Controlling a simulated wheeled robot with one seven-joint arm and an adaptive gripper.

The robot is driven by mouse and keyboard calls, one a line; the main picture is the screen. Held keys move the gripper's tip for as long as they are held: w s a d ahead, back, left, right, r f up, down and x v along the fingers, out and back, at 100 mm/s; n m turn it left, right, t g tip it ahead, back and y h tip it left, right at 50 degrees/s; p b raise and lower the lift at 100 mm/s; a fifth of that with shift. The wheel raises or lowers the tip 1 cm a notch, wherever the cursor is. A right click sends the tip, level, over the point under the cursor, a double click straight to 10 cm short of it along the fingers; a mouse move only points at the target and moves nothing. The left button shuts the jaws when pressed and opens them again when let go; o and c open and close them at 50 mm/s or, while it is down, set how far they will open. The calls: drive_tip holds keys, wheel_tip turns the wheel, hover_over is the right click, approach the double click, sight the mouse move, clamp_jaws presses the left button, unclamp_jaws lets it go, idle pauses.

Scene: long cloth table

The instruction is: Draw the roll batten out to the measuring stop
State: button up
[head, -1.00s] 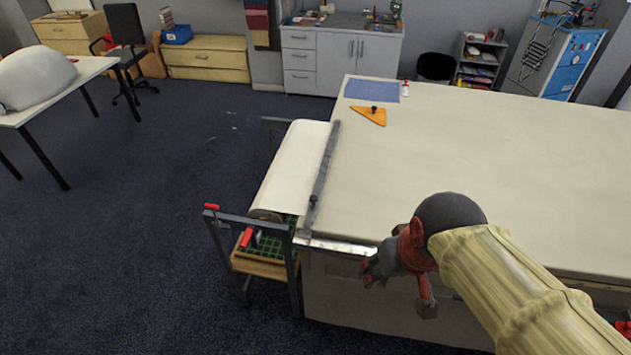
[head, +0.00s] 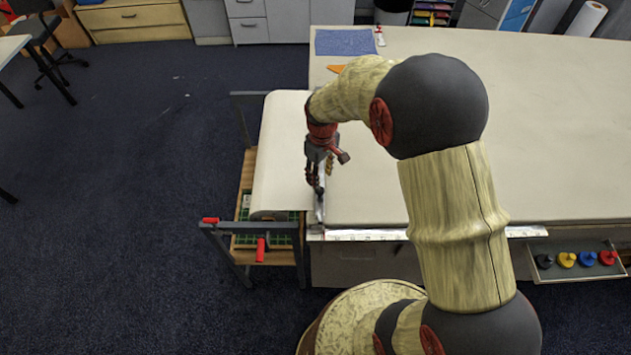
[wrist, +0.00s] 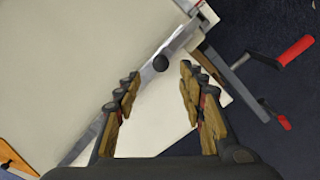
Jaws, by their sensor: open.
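The grey metal batten (head: 320,208) lies along the left edge of the cloth table, beside the cream roll (head: 276,160). My arm hides much of it in the head view. In the wrist view the batten (wrist: 181,42) runs diagonally, with a dark round knob (wrist: 160,63) on it. My gripper (head: 318,183) is above the batten; in the wrist view my gripper (wrist: 161,92) is open and empty, the knob lying just beyond and between its fingertips. A pale metal rule (head: 365,234) runs along the table's front edge. I cannot make out the measuring stop.
The table top (head: 560,150) is broad and mostly bare. A blue mat (head: 345,42) and a partly hidden orange set square (head: 336,69) lie at its far end. A tray of coloured knobbed pieces (head: 575,261) is at the front right. The roll stand has red handles (head: 261,249).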

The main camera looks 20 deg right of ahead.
wheel_tip(320, 180, down, 8)
drive_tip(key=shift+a+r, duration=0.1)
drive_tip(key=shift+r, duration=0.15)
drive_tip(key=shift+c, duration=0.2)
clamp_jaws()
idle(0.4)
idle(0.5)
